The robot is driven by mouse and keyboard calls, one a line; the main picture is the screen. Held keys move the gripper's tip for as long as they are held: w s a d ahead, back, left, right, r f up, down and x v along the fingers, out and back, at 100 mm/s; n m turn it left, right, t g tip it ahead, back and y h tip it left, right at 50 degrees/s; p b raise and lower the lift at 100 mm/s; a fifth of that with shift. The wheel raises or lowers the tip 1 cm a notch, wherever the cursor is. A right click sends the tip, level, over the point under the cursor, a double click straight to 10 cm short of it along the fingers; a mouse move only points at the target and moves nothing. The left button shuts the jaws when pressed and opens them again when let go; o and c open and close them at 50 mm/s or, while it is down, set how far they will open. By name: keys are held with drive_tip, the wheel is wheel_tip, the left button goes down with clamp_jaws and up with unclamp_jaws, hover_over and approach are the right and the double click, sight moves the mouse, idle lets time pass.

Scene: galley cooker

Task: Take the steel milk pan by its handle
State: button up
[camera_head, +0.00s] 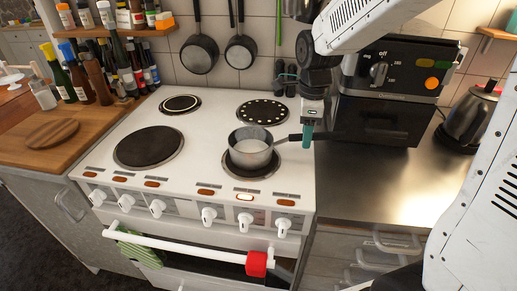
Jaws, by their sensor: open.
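The steel milk pan (250,156) stands upright on the front right hotplate of the white cooker (205,122). Its dark handle (290,138) points right, towards the cooker's right edge. My gripper (308,134) points down at the handle's outer end, with its teal fingertips around or just beside it. The gripper is open. Whether the fingertips touch the handle cannot be told from this view, and the handle's end is partly hidden by them.
A small black oven (372,122) stands close to the right of my gripper, with a kettle (470,115) beyond it. Two pans (199,54) hang on the tiled wall. The steel worktop (375,185) at the front right is clear. A red object (256,263) is on the oven rail.

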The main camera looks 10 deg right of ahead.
drive_tip(key=shift+f, duration=0.45)
drive_tip(key=shift+c, duration=0.4)
drive_tip(key=shift+a, duration=0.1)
clamp_jaws()
drive_tip(key=shift+r, duration=0.15)
